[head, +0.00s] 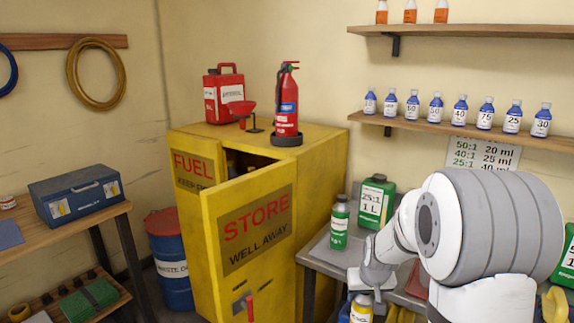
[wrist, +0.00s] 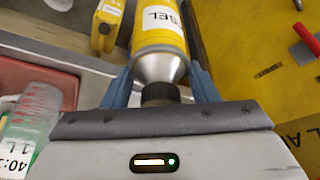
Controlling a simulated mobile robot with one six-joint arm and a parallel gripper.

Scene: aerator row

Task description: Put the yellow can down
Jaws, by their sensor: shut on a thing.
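The yellow can (wrist: 160,38) has a silver shoulder, a black cap and a white label. In the wrist view it sits between the blue fingers of my gripper (wrist: 161,84), which is shut on it near the shoulder. In the head view the can (head: 361,310) shows low in the picture, under my gripper (head: 365,281), in front of the grey bench (head: 325,254). Its lower part is cut off by the picture edge. I cannot tell whether its base touches anything.
The yellow fuel cabinet (head: 316,185) stands left of my arm with its door (head: 255,235) partly open. A green bottle (head: 340,222) and a green jug (head: 376,204) stand on the bench. Another yellow item (wrist: 104,28) lies beside the can.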

